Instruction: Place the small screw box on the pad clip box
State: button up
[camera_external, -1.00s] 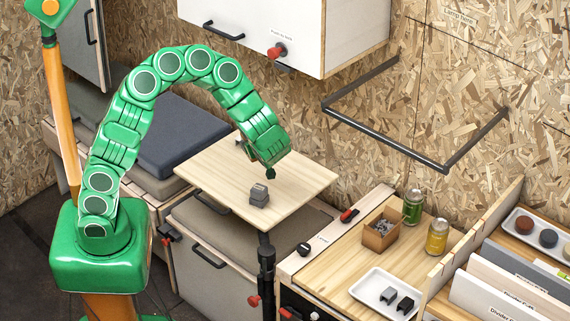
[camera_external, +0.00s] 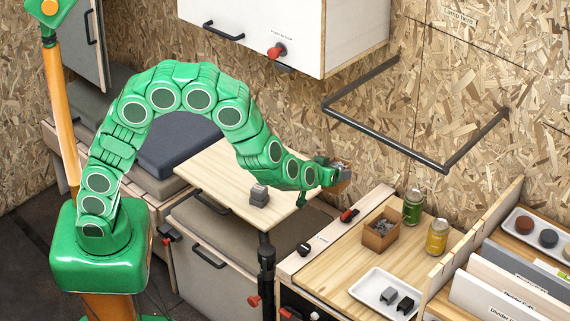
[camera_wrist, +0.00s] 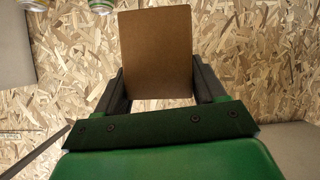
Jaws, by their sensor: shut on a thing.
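My gripper (camera_external: 334,176) is at the right end of the arm, raised beyond the right edge of the small wooden table. It is shut on a small brown box, which I take to be the small screw box (camera_external: 344,182). In the wrist view, the box's flat brown face (camera_wrist: 157,50) fills the space between the two dark fingers. Its contents are hidden there. An open brown box holding grey pieces, probably the pad clip box (camera_external: 374,240), stands on the wooden counter, below and right of my gripper and apart from it. I cannot read labels on either box.
Two cans, green (camera_external: 412,206) and yellow (camera_external: 437,236), stand close right of the counter box. A white tray (camera_external: 366,297) with two small clips lies in front. A dark wall bracket (camera_external: 385,140) juts out at upper right.

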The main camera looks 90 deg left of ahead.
jog(key=d+f+m+t+h, duration=0.1)
jog(key=d+m, duration=0.1)
jog(key=d, duration=0.2)
send_over(379, 227)
jog(key=shift+f, duration=6.45)
jog(key=shift+f, duration=0.1)
jog(key=o, duration=1.6)
jog(key=shift+d, duration=0.1)
